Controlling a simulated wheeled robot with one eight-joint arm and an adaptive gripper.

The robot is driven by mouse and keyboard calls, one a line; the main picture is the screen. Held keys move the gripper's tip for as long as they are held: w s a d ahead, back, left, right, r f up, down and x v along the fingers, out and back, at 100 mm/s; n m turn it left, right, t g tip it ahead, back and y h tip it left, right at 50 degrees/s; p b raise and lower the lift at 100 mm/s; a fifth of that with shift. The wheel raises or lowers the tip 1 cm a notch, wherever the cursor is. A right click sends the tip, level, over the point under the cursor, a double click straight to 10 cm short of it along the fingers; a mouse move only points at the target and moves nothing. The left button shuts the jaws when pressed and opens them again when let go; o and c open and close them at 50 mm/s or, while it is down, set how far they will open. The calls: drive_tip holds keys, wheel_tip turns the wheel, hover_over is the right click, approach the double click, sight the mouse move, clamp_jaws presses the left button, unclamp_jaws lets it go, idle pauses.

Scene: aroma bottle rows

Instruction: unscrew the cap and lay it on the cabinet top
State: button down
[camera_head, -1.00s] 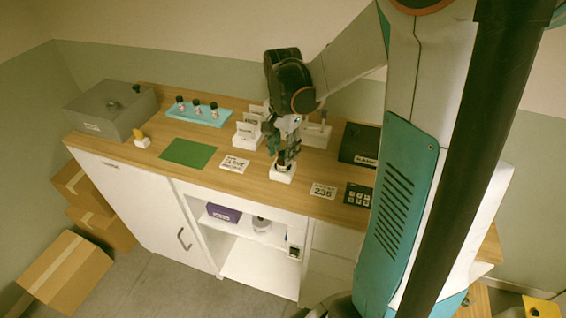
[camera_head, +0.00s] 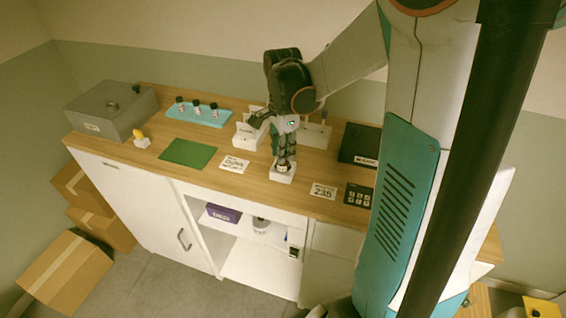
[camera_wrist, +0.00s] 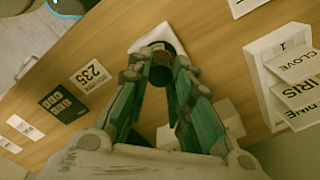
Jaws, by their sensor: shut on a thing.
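My gripper (camera_head: 284,160) points straight down over a small white block (camera_head: 282,178) on the wooden cabinet top (camera_head: 305,168). In the wrist view, its fingers (camera_wrist: 160,72) are shut around a dark round cap (camera_wrist: 160,75). Beneath it is the same white block (camera_wrist: 150,40). The cap is between the fingertips, above the block; the fingers hide most of what is below, so I cannot tell whether the cap is still seated on its bottle.
A teal tray (camera_head: 224,120) with several dark-capped bottles and a grey box (camera_head: 100,122) stand at the left. A green mat (camera_head: 188,153) lies bare. A number card (camera_head: 323,191), keypad (camera_head: 358,195) and black box (camera_head: 350,158) are to the right. White card holders (camera_head: 247,137) stand just behind.

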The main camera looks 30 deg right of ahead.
drive_tip(key=n, duration=0.4)
drive_tip(key=shift+n, duration=0.3)
drive_tip(key=n, duration=0.4)
drive_tip(key=shift+n, duration=0.4)
drive_tip(key=n, duration=0.3)
drive_tip(key=shift+n, duration=0.4)
drive_tip(key=n, duration=0.4)
drive_tip(key=shift+n, duration=0.4)
drive_tip(key=shift+r, duration=0.1)
drive_tip(key=shift+r, duration=0.25)
drive_tip(key=shift+r+p, duration=0.35)
drive_tip(key=shift+r+p, duration=0.4)
drive_tip(key=shift+r, duration=0.1)
